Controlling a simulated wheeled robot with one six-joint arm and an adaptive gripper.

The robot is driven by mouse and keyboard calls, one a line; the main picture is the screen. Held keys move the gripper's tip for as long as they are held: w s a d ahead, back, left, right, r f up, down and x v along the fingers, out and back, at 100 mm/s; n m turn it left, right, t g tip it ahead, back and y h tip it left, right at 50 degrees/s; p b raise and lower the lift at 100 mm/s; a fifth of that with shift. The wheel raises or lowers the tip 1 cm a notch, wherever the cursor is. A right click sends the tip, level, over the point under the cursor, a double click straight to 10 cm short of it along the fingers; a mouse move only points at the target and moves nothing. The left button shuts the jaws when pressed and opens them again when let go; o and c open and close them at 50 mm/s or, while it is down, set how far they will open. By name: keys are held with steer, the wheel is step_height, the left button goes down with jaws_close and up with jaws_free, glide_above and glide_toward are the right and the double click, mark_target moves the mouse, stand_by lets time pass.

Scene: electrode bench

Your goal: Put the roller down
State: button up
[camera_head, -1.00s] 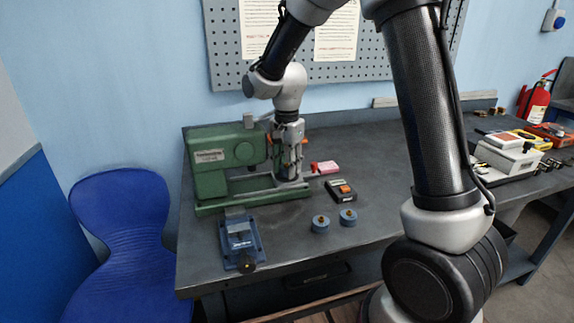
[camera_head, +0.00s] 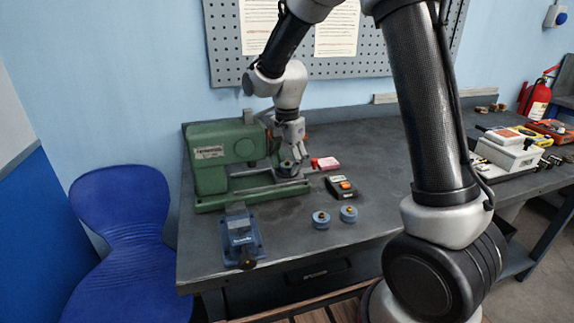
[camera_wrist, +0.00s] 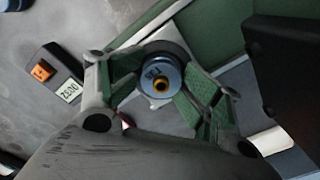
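My gripper (camera_head: 290,157) is low over the right end of the green machine (camera_head: 212,172) at the back left of the bench. A blue-grey roller (camera_wrist: 162,76) with a brass centre sits between its green-padded fingers in the wrist view, and both pads appear to touch its sides. In the head view this roller (camera_head: 287,167) shows only in part below the fingers. A pale plate (camera_wrist: 182,32) of the machine lies under or behind it; contact with the plate cannot be told.
Two similar rollers (camera_head: 321,220) (camera_head: 348,214) stand on the bench front. A blue fixture (camera_head: 241,238) is left of them. A dark device with an orange button (camera_head: 341,188) and a red-pink box (camera_head: 326,163) lie right of my gripper. The bench middle (camera_head: 400,170) is clear.

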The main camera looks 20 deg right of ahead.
step_height(320, 180, up, 12)
steer(key=s+d+r+n+t, duration=0.1)
steer(key=s+d+r+n, duration=0.15)
steer(key=s+d, duration=0.2)
steer(key=s+d+r+n+t, duration=0.1)
steer(key=s+d+r+n, duration=0.1)
steer(key=s+d+r, duration=0.3)
steer(key=s+d+f+n+t, duration=0.1)
steer(key=s+d+n, duration=0.1)
steer(key=s, duration=0.6)
steer(key=s+d+f+n+t, duration=0.1)
steer(key=s+d+f+n, duration=0.1)
steer(key=s, duration=0.7)
steer(key=shift+d+n+t, duration=0.3)
steer(key=shift+d+n, duration=0.35)
steer(key=shift+n, duration=0.3)
